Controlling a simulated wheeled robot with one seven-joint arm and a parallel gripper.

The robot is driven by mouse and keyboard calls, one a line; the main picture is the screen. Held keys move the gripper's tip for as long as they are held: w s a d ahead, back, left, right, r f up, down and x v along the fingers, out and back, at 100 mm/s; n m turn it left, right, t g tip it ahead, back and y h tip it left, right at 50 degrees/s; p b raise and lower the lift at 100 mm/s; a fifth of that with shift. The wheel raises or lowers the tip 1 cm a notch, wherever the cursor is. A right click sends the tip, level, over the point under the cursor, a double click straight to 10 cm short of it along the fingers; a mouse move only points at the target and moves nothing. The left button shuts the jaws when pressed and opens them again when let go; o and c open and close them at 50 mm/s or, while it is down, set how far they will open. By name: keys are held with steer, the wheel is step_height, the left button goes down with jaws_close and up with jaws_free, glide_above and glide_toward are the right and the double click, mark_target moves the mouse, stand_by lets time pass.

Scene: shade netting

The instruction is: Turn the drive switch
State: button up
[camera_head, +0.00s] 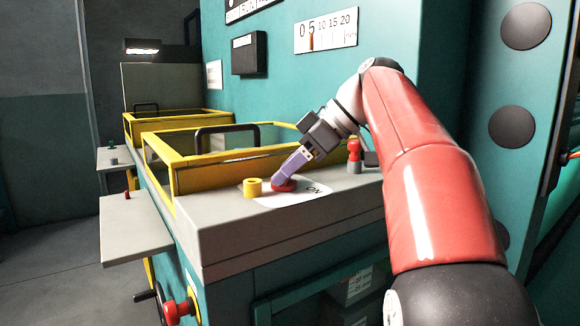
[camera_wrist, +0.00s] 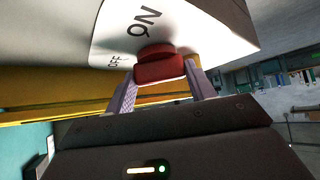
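The drive switch is a red rotary knob (camera_head: 283,186) on a white label plate (camera_head: 312,190) on top of the grey console.
A yellow cylinder (camera_head: 252,187) stands just left of the knob. A red-topped part (camera_head: 354,155) stands to the right, near my wrist. Behind are a yellow frame (camera_head: 175,178) and a black handle (camera_head: 227,131). The teal machine wall (camera_head: 275,90) rises behind.

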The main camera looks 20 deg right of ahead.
steer(key=shift+c, duration=0.7)
steer(key=shift+s+m+t, duration=0.1)
steer(key=shift+m+t, duration=0.2)
steer(key=m+t+b, duration=0.1)
steer(key=m+h, duration=0.1)
steer(key=shift+s+a+f+m+t+h+b, duration=0.1)
steer(key=shift+s+a+m+t+h+b, duration=0.05)
steer(key=shift+m+t+h+b, duration=0.2)
steer(key=m+t+h, duration=0.1)
steer(key=m, duration=0.1)
steer(key=m+t+h, duration=0.1)
steer(key=m, duration=0.1)
steer(key=shift+s+a+m+h+b, duration=0.1)
steer(key=shift+a+m+h+b, duration=0.1)
steer(key=shift+m+h+b, duration=0.15)
steer(key=m+h, duration=0.2)
steer(key=m+h+p, duration=0.1)
steer(key=m+h, duration=0.1)
steer(key=m, duration=0.1)
steer(key=shift+a+r+t+p, duration=0.2)
steer(key=shift+t+p, duration=0.1)
steer(key=shift+t, duration=0.05)
steer(key=shift+a+f+m+g+h+p, duration=0.15)
steer(key=shift+m+g+h+p, duration=0.3)
steer(key=shift+m+h, duration=1.65)
steer(key=shift+m, duration=0.5)
